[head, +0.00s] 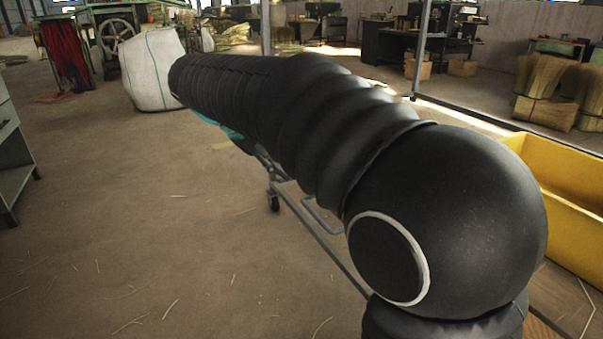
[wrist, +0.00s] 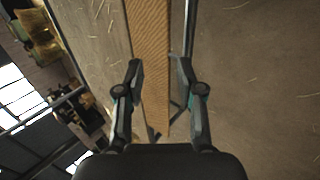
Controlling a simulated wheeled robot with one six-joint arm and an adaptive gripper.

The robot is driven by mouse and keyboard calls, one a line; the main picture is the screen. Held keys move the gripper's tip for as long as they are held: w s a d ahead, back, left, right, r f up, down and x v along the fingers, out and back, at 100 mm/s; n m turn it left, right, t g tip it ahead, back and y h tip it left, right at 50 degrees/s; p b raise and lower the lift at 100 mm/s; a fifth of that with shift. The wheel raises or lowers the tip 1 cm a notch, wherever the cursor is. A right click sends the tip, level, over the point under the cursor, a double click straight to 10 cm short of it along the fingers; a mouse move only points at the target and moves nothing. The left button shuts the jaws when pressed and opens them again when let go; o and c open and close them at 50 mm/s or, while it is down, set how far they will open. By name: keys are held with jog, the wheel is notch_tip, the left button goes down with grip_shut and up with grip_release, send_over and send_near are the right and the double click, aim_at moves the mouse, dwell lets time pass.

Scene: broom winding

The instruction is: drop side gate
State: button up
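My gripper (wrist: 160,68) is open in the wrist view, its two dark fingers spread apart. A long brown wooden board (wrist: 151,35) runs between the fingers from the top of the picture; I cannot tell whether either finger touches it. A thin metal rail (wrist: 189,25) runs beside the board on its right. I cannot tell whether the board or the rail belongs to the side gate. In the head view my own arm hides the gripper and the board. Part of a metal cart frame (head: 325,243) with a caster (head: 272,201) shows below the arm.
A yellow bin (head: 565,195) stands at the right of the head view. A white sack (head: 150,72) stands at the upper left, and a metal cabinet (head: 12,150) at the left edge. Workbenches and straw bundles (head: 545,90) line the back. The left floor is clear apart from straws.

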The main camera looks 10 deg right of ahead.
jog(key=shift+v, duration=1)
jog(key=shift+d, duration=0.1)
jog(key=shift+c, duration=0.2)
